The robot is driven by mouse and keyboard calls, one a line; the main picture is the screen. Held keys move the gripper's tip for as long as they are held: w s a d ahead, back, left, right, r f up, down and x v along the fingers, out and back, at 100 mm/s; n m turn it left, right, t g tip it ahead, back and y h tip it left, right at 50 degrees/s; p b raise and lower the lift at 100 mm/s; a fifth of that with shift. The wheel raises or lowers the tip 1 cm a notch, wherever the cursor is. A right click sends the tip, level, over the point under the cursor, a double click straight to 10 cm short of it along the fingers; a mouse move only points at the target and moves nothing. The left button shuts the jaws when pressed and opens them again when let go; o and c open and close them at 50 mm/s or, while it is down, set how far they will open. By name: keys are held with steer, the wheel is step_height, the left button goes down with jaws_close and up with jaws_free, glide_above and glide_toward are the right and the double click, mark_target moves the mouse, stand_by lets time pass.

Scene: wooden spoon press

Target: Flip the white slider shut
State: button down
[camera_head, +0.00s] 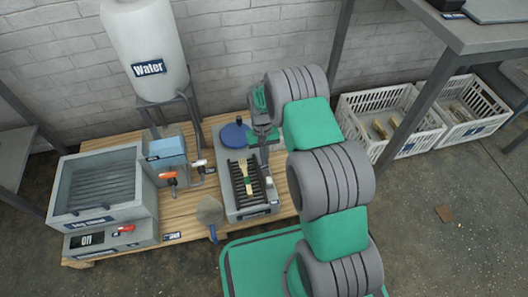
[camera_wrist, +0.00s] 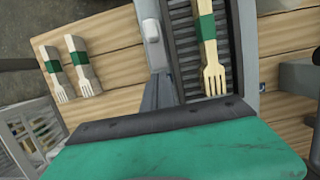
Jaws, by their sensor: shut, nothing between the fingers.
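The press (camera_head: 232,207) is a grey unit with a dark ribbed bed. A small white slider (camera_head: 269,182) sits on its right edge; it also shows as a pale block at the top of the wrist view (camera_wrist: 152,27). A wooden fork with a green band (camera_head: 245,176) lies on the ribbed bed and shows in the wrist view (camera_wrist: 209,55). My gripper (camera_head: 263,138) is over the far end of the press, shut and empty. In the wrist view its grey fingers (camera_wrist: 160,94) point towards the slider, apart from it. My arm hides part of the press's right side.
A blue round lid (camera_head: 234,134) lies at the far end of the press. White crates (camera_head: 372,105) are at the right. Two forks (camera_wrist: 75,68) lie on planks.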

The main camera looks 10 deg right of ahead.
mark_target(271, 182)
steer(key=s, duration=0.2)
steer(key=s+f+b, duration=0.1)
steer(key=s, duration=0.1)
steer(key=shift+s, duration=0.1)
steer(key=s+p, duration=0.2)
steer(key=s, duration=0.1)
steer(key=s+p, duration=0.1)
steer(key=p, duration=0.1)
steer(key=shift+s+r, duration=0.3)
steer(key=shift+s, duration=0.1)
steer(key=shift+s+f, duration=0.25)
steer(key=shift+f, duration=0.05)
steer(key=w+b, duration=0.1)
steer(key=w, duration=0.2)
steer(key=shift+w+a+f, duration=0.1)
steer(key=shift+w+a, duration=0.05)
steer(key=shift+w, duration=0.05)
steer(key=shift+w+r+p, duration=0.5)
steer(key=shift+w+r, duration=0.3)
steer(key=shift+r, duration=0.3)
steer(key=p+v, duration=0.3)
steer(key=v, duration=0.5)
